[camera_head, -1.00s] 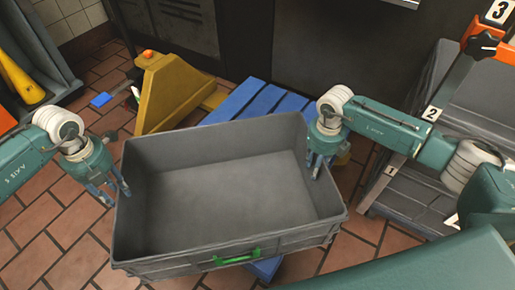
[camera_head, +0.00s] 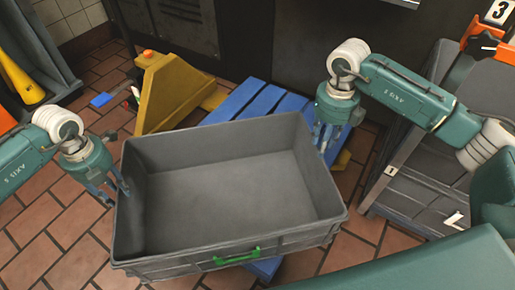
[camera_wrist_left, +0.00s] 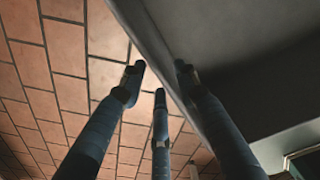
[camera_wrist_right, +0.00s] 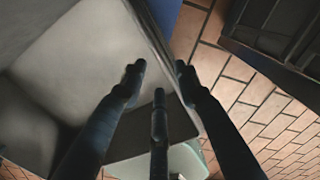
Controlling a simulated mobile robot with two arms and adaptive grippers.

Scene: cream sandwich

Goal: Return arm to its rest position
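The grey crate (camera_head: 232,238) stands in the middle of the head view and looks empty. My left gripper (camera_head: 115,190) is at the crate's left wall with its fingers pointing down. In the left wrist view its three fingertips (camera_wrist_left: 160,80) are apart, with the crate wall beside and behind them. I cannot tell whether they touch it. My right gripper (camera_head: 327,137) hangs by the crate's back right corner, fingers down. In the right wrist view its fingertips (camera_wrist_right: 160,80) are apart and hold nothing, with the crate's edge beyond them.
A blue pallet (camera_head: 255,95) lies behind and under the crate. A yellow pallet jack (camera_head: 170,90) stands behind it at left. Dark shelving with numbered labels (camera_head: 420,190) stands close on the right. Bare tiled floor (camera_head: 45,225) shows at the left.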

